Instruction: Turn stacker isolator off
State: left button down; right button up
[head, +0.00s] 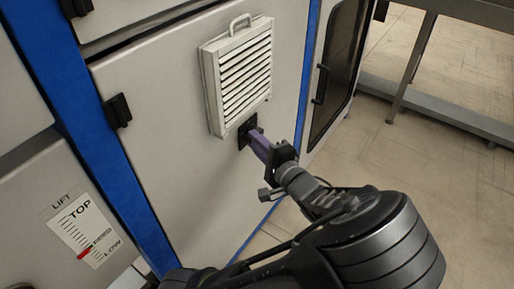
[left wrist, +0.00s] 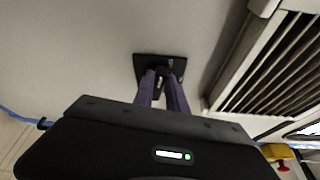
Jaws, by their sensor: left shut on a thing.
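The isolator (head: 244,131) is a small black square plate with a dark knob, set on the light grey cabinet panel just below a louvred vent. My left gripper (head: 251,134) reaches it from the lower right, and its purple fingers are shut on the knob. In the left wrist view the isolator's black plate (left wrist: 178,62) shows behind the fingertips (left wrist: 162,74), with the knob between them. The knob's exact angle is mostly hidden by the fingers. My right gripper is not in view.
The louvred vent (head: 240,75) with a top handle sticks out just above the isolator. A LIFT scale (head: 82,232) with a red pointer is at lower left. A dark-windowed door (head: 338,70) and a grey metal frame (head: 440,105) stand right. The floor between is clear.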

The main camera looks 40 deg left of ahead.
pick_arm(q)
jog(key=shift+f+n+y+b, duration=0.3)
jog(key=shift+n+y+b, duration=0.1)
jog(key=shift+n+b, duration=0.45)
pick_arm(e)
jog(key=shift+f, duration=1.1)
pick_arm(q)
jog(key=c, duration=1.3)
grip_release()
jog(key=shift+c, duration=0.2)
jog(key=shift+d, duration=0.1)
jog(key=p+v, duration=0.1)
jog(key=v, duration=0.6)
jog(key=shift+s+d+p, duration=0.25)
jog(key=shift+p, duration=0.05)
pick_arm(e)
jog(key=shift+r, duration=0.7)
